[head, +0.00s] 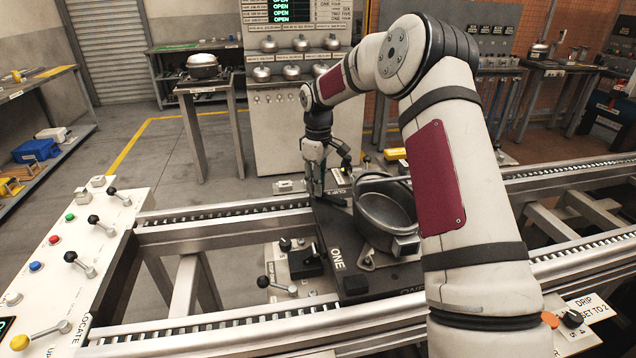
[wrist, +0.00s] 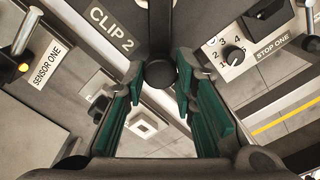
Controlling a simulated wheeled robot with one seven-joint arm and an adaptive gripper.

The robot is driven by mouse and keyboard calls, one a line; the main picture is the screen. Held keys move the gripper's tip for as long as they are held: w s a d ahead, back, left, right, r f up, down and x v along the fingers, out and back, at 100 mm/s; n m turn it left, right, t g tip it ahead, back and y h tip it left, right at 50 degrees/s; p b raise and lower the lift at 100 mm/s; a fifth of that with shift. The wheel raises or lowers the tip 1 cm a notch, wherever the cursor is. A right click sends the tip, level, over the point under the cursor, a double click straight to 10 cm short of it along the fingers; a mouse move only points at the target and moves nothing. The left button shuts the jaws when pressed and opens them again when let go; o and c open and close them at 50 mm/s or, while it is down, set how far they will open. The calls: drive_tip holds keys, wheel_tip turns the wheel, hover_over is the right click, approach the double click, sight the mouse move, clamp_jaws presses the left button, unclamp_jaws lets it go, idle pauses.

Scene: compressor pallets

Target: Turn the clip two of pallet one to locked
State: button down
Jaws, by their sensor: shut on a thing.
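Pallet one (head: 337,285) is a dark plate marked ONE on the roller conveyor, carrying an open grey metal housing (head: 385,205). My gripper (head: 318,190) reaches down at the pallet's far left corner, beside the CLIP 2 label (wrist: 111,27). In the wrist view the black round knob of clip two (wrist: 160,74) sits between my green-padded fingers, which are shut on it. The clip's arm runs up from the knob toward the top of the picture. The rest of the clip is hidden, so I cannot tell its setting.
A white panel with levers and buttons (head: 75,245) stands at the left. Close to the gripper, the wrist view shows a SENSOR ONE plate (wrist: 47,63) and a STOP ONE box with a dial (wrist: 233,54). A grey cabinet (head: 285,130) with green OPEN readouts stands behind the conveyor.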

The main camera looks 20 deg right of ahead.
drive_tip(key=shift+a, duration=0.1)
drive_tip(key=c, duration=1.3)
unclamp_jaws()
wheel_tip(320, 180, up, 12)
drive_tip(key=shift+f, duration=0.1)
